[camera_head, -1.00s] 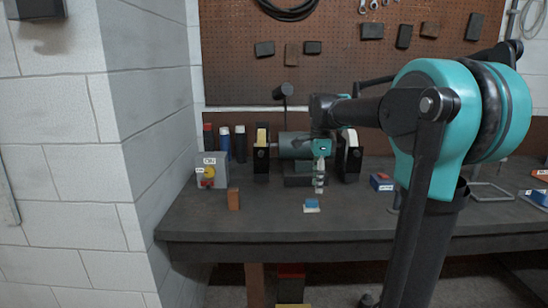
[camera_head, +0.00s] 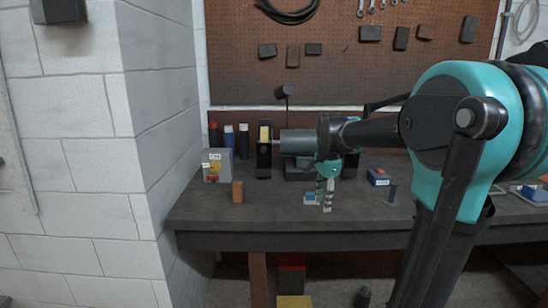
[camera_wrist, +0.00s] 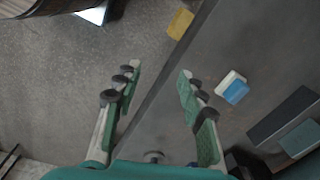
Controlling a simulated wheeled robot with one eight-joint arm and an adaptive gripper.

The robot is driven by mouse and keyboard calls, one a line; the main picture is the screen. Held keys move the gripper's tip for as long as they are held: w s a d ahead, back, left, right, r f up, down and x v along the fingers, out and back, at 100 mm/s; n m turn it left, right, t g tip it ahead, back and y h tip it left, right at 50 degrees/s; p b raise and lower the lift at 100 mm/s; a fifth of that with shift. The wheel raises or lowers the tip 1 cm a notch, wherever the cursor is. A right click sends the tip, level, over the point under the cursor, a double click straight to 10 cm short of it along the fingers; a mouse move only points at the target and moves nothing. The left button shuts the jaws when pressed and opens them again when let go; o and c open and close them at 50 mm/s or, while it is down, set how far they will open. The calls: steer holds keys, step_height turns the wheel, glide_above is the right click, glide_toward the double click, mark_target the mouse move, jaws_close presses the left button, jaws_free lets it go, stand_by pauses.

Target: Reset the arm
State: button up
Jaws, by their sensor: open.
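My gripper (camera_head: 325,193) hangs over the front part of the dark workbench (camera_head: 275,215), with its fingers pointing down. In the wrist view the two fingers of my gripper (camera_wrist: 158,95) stand wide apart with nothing between them. They lie across the bench's front edge, with floor under the left finger. A small blue and white block (camera_head: 311,198) lies on the bench just beside the fingers; it also shows in the wrist view (camera_wrist: 234,88), right of the right finger.
A bench grinder (camera_head: 298,143) stands behind my gripper. A grey switch box (camera_head: 217,165) and an orange-brown block (camera_head: 238,191) are on the left of the bench. A blue and red box (camera_head: 379,177) is on the right. A white block wall (camera_head: 75,180) borders the left.

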steer(key=s+d+f+n+t, duration=0.3)
steer(key=s+f+n, duration=1.1)
steer(key=s+f, duration=0.5)
steer(key=shift+n, duration=0.4)
